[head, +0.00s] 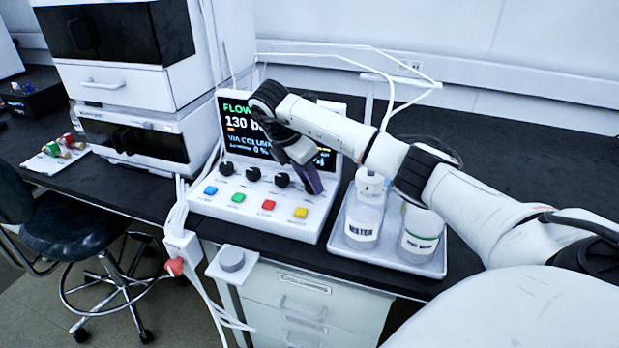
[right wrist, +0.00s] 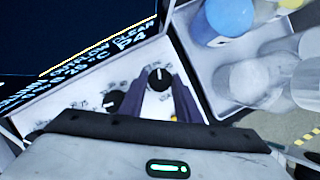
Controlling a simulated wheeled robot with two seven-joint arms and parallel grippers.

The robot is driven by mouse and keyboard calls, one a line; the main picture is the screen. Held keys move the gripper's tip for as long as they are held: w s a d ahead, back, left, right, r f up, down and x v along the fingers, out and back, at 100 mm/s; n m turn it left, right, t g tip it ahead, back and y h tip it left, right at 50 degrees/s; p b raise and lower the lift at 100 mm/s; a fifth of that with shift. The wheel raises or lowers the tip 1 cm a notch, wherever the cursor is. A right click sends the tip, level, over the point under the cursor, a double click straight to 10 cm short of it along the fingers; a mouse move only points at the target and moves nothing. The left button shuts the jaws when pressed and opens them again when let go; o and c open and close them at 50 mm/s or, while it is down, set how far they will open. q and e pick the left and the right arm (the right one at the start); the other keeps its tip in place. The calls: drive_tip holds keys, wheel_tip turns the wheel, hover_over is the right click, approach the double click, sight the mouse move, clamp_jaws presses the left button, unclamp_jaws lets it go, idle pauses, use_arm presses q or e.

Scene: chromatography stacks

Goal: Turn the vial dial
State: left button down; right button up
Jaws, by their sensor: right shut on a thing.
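The control box (head: 262,212) has a row of black dials along its sloped front. Three of them, such as the third dial (head: 282,180), show in the head view. The rightmost dial is hidden there behind my right gripper (head: 308,180). In the right wrist view that dial (right wrist: 160,77) has a white pointer mark and sits between the fingertips of my right gripper (right wrist: 162,92), which is shut on it. A neighbouring dial (right wrist: 112,102) stands free to its left. The dial labels are too small to read surely. My left gripper is out of view.
The box's screen (head: 236,125) stands behind the dials, partly covered by my right arm. Coloured buttons, including a yellow one (head: 300,212), line the front. A tray (head: 395,262) with a water bottle (head: 363,222) and another bottle (head: 420,232) is close on the right.

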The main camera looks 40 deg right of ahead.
idle(0.4)
drive_tip(key=o, duration=1.1)
drive_tip(key=shift+c, duration=0.2)
drive_tip(key=shift+r, duration=0.1)
drive_tip(key=v, duration=0.5)
drive_tip(key=shift+r, duration=0.15)
use_arm(q)
drive_tip(key=p, duration=0.1)
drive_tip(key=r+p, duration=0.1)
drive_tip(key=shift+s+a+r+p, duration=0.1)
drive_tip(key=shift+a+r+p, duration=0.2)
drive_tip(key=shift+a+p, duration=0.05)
use_arm(e)
drive_tip(key=v, duration=0.5)
